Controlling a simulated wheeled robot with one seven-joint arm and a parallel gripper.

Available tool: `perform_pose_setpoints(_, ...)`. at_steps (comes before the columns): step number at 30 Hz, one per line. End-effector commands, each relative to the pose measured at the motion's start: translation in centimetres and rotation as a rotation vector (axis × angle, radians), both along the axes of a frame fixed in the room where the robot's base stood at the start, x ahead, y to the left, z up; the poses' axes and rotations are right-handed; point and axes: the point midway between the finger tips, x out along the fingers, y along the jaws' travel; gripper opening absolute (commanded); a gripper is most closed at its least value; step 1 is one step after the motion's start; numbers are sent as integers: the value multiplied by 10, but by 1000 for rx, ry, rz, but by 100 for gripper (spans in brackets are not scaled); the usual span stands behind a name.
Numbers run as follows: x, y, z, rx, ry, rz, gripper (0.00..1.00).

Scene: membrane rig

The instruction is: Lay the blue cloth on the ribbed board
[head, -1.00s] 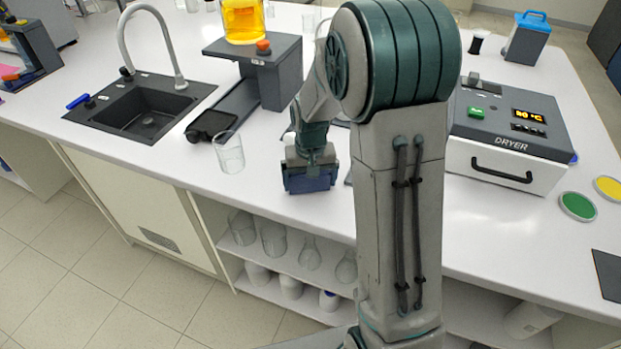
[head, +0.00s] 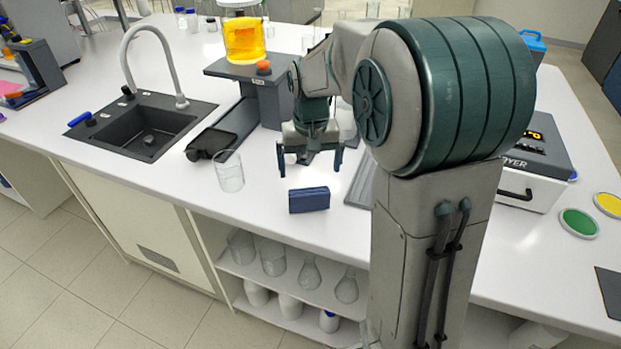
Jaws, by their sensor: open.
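A dark blue block-like piece, which I take for the folded blue cloth (head: 309,200), stands on the white counter near its front edge. My gripper (head: 309,165) is open and empty, with its two fingers spread, above and a little behind the blue piece and apart from it. A grey ribbed panel (head: 358,188), likely the ribbed board, lies on the counter just right of the blue piece. My arm hides most of this panel.
A clear beaker (head: 229,172) stands left of the blue piece. Behind it are a dark stand (head: 262,95) with an orange-liquid vessel (head: 244,40) and a black sink (head: 145,125). The dryer (head: 530,170) is at the right, partly behind my arm.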

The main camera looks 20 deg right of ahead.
Motion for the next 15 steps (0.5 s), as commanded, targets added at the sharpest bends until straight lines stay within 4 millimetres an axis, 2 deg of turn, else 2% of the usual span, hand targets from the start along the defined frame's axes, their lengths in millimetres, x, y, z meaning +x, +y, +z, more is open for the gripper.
perform_pose_setpoints(4,-7,0,11,0,-7,3,100)
perform_pose_setpoints(7,-26,0,19,1,-26,12,100)
perform_pose_setpoints(11,-67,0,32,0,-70,35,100)
perform_pose_setpoints(15,-117,0,37,-3,-120,62,100)
